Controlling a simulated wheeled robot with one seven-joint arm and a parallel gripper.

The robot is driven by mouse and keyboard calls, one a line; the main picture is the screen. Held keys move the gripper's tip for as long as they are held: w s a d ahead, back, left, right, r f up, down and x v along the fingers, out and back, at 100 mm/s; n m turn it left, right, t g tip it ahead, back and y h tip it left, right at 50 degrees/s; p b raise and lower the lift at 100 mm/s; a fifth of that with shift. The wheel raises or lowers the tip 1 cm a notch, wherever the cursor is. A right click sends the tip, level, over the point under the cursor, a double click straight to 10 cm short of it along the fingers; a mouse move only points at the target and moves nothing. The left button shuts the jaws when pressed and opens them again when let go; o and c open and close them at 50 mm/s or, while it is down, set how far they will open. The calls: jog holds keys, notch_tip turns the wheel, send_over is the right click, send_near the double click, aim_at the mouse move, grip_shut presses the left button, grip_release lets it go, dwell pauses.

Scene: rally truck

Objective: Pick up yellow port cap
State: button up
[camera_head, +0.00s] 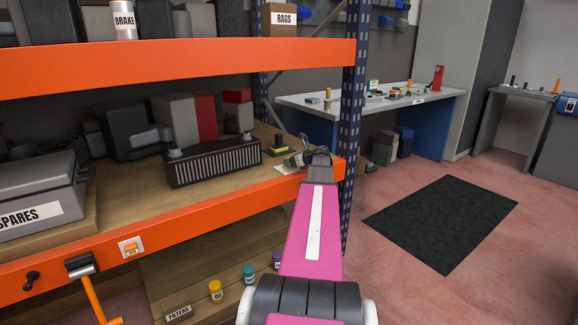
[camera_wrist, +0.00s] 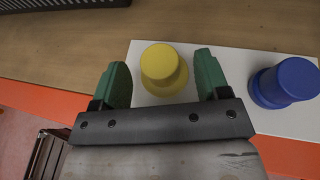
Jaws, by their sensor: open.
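The yellow port cap (camera_wrist: 163,66) stands upright on a white card (camera_wrist: 222,108) on the wooden shelf in the wrist view. My gripper (camera_wrist: 158,78) is open, with one green finger on each side of the cap. Gaps show between the cap and both fingers, so it is not gripped. In the head view my gripper (camera_head: 309,157) is at the right end of the shelf, above the white card (camera_head: 288,168); the yellow cap is hard to make out there.
A blue cap (camera_wrist: 285,82) stands on the card to the right. A black finned block (camera_head: 214,163) lies on the shelf to the left, with a dark, yellow-marked item (camera_head: 281,147) behind. The orange shelf edge (camera_head: 190,225) and a blue upright (camera_head: 351,130) are close.

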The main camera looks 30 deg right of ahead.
jog(key=shift+x, duration=1.15)
jog(key=c, duration=1)
jog(key=shift+s, duration=0.1)
